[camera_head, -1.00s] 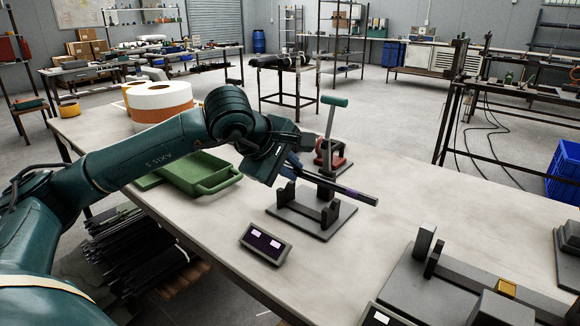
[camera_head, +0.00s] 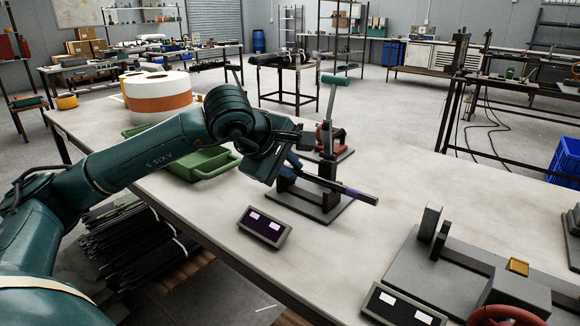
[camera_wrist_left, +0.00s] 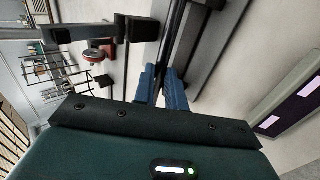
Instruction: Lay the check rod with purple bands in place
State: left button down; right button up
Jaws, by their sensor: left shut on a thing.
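The check rod (camera_head: 334,182) is a dark bar with a purple band near its right end in the head view. My left gripper (camera_head: 293,163) is shut on it near its left end. In the wrist view its blue fingers (camera_wrist_left: 160,80) close on the dark rod (camera_wrist_left: 174,28). The rod slants over a dark stand (camera_head: 310,212) with short uprights on a flat base plate. I cannot tell whether the rod touches the uprights; my gripper partly hides the left side. My right gripper is not in view.
A display box (camera_head: 264,227) with two lit windows stands in front of the stand. Behind it are a green-handled lever (camera_head: 333,85) and a red part (camera_head: 328,136). A green tray (camera_head: 207,164) is left, a grey fixture (camera_head: 440,270) right. Bare tabletop (camera_head: 420,190) lies between.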

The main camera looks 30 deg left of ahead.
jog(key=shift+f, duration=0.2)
pick_arm(q)
jog(key=c, duration=1.4)
grip_release()
jog(key=shift+o, duration=0.2)
jog(key=shift+r, duration=0.1)
jog(key=v, duration=1.3)
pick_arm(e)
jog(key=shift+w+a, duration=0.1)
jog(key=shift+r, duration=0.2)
